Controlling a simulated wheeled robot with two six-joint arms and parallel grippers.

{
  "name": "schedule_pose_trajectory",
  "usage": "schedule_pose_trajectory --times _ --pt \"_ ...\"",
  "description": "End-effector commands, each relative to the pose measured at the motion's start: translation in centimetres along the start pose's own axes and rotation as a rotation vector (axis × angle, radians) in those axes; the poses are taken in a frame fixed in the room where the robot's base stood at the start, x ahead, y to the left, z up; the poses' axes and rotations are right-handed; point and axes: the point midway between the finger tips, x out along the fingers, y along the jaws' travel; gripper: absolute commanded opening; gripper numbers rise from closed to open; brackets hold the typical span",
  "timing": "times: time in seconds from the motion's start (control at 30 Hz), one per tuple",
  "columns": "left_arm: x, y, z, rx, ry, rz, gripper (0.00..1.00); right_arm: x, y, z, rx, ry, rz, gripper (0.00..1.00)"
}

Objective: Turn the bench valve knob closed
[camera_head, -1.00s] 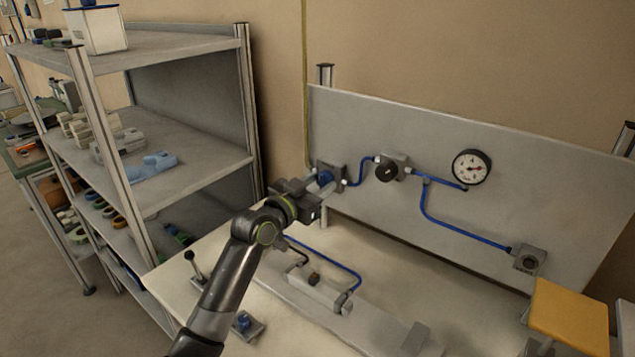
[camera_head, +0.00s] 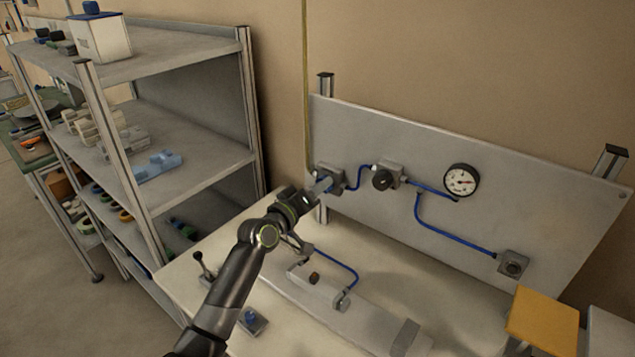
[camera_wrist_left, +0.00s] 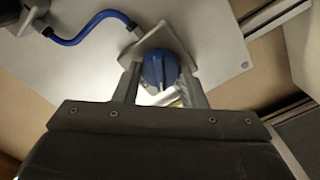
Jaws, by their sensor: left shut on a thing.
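The blue valve knob (camera_wrist_left: 160,70) sits on a grey valve block on the upright panel. In the left wrist view it lies between the two fingers of my left gripper (camera_wrist_left: 158,88), which is shut on it. In the head view my left gripper (camera_head: 322,187) reaches the valve block (camera_head: 330,174) at the panel's left end, and the knob is mostly hidden behind the fingers. A blue hose leaves the block to the right. My right gripper does not show.
The grey panel (camera_head: 440,135) carries a round gauge (camera_head: 461,180), a black knob (camera_head: 382,180) and blue hoses. A shelf rack (camera_head: 205,165) stands left of the bench. A lever (camera_head: 200,264) stands on the bench left of my arm. A yellow plate (camera_head: 543,322) is at right.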

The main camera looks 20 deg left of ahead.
Motion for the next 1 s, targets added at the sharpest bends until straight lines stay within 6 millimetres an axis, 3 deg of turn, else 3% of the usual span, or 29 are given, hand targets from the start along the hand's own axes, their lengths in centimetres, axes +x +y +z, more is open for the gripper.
schedule_pose_trajectory --times 0.5,1.0 --pt "0.0 0.0 0.0 -0.416 -0.002 -0.002 0.15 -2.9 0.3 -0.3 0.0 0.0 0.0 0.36" --pt "0.0 -0.1 0.1 -0.551 -0.001 -0.002 0.15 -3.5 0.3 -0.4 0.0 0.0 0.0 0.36"
